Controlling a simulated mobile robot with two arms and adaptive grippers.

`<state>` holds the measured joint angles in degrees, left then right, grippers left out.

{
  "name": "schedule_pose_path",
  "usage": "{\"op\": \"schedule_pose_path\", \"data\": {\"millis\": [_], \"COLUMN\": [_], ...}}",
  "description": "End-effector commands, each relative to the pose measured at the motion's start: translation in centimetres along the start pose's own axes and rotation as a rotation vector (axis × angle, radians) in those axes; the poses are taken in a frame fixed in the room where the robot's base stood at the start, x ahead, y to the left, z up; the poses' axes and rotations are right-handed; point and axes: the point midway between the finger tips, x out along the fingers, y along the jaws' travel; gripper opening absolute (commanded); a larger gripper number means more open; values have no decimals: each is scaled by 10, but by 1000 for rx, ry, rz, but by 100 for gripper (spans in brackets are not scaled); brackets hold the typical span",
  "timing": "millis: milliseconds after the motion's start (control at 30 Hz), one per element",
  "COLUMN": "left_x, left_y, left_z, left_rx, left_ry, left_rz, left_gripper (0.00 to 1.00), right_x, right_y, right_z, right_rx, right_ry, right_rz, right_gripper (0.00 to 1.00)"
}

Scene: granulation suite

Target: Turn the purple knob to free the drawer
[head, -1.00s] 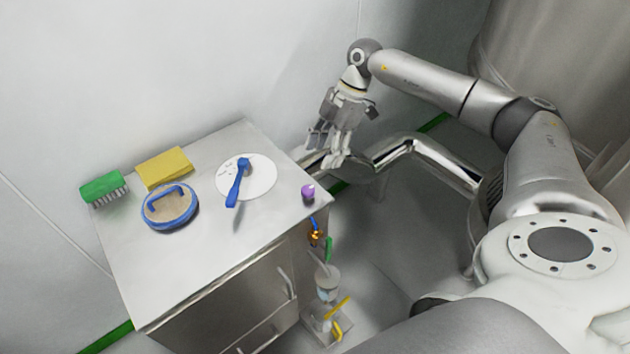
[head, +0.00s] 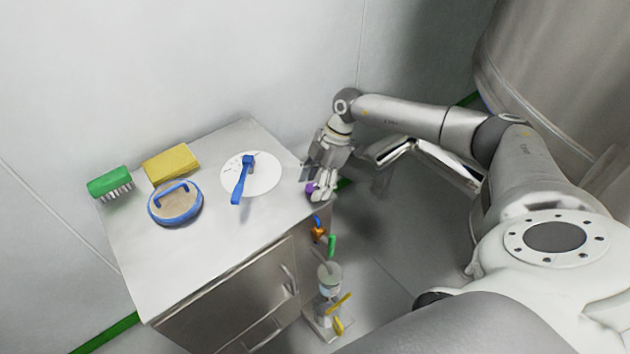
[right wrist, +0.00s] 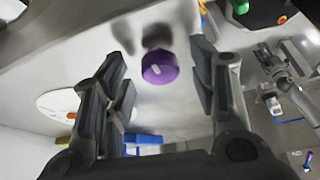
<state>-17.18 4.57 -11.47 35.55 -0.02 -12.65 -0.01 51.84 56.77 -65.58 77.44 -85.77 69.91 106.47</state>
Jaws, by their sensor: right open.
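The purple knob (right wrist: 160,68) sits on the steel cabinet top (head: 190,250) near its right corner. In the head view the knob (head: 311,188) is partly hidden behind my right gripper (head: 318,190). In the right wrist view my right gripper (right wrist: 160,95) is open, with one finger on each side of the knob and a visible gap to each. The knob has a pale mark on its face. The cabinet front below has drawers with bar handles (head: 289,278). My left gripper is not in view.
On the cabinet top are a green brush (head: 110,182), a yellow sponge (head: 172,164), a round blue-rimmed pad (head: 175,204) and a blue tool (head: 242,180) on a white disc (head: 268,176). A clear container (head: 329,278) and coloured items stand right of the cabinet.

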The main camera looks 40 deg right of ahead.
Motion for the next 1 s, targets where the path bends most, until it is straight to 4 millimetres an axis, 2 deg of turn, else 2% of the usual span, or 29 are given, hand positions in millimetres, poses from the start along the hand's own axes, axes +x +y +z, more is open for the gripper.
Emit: {"op": "schedule_pose_path", "data": {"millis": [100,467,767,1000], "left_x": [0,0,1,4], "left_y": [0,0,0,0], "left_z": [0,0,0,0], "left_rx": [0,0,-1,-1], "left_ry": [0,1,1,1], "left_rz": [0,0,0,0], "left_gripper": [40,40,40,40], "right_x": [0,-1,-1,0], "right_y": [0,0,1,3], "right_z": [0,0,0,-1], "right_rx": [0,0,-40,-170], "right_ry": [0,0,1,2], "right_rz": [0,0,-16,-69], "right_gripper": [52,7,7,7]}}
